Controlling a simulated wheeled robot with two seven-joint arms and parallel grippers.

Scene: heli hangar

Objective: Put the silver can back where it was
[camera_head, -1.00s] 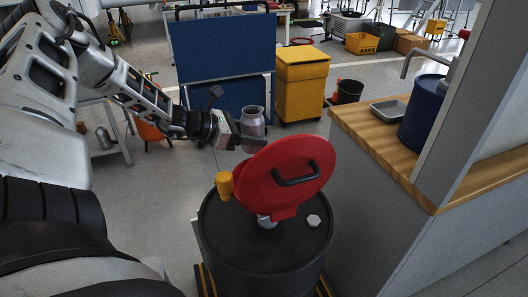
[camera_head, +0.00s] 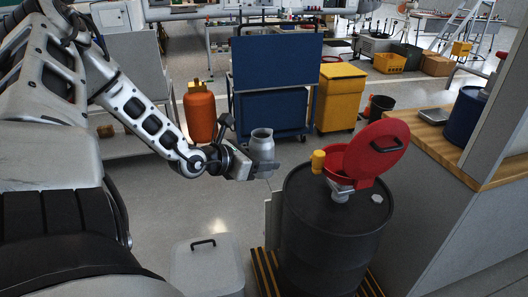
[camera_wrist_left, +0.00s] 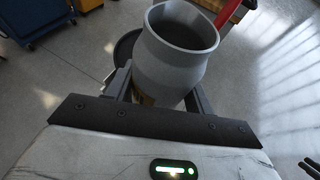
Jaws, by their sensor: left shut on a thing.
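The silver can (camera_head: 262,146) is held upright in my left gripper (camera_head: 258,168), to the left of the black drum and a little above its top. In the left wrist view the can (camera_wrist_left: 176,62) sits between the two fingers of the gripper (camera_wrist_left: 160,92), its open mouth toward the camera. The fingers close on its lower part.
A black drum (camera_head: 330,240) carries a red funnel with a raised lid (camera_head: 376,150) and a yellow handle (camera_head: 318,161). A lidded grey bin (camera_head: 205,268) stands at the front. A wooden counter (camera_head: 450,150) is at the right. An orange gas cylinder (camera_head: 200,115) stands behind my left arm.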

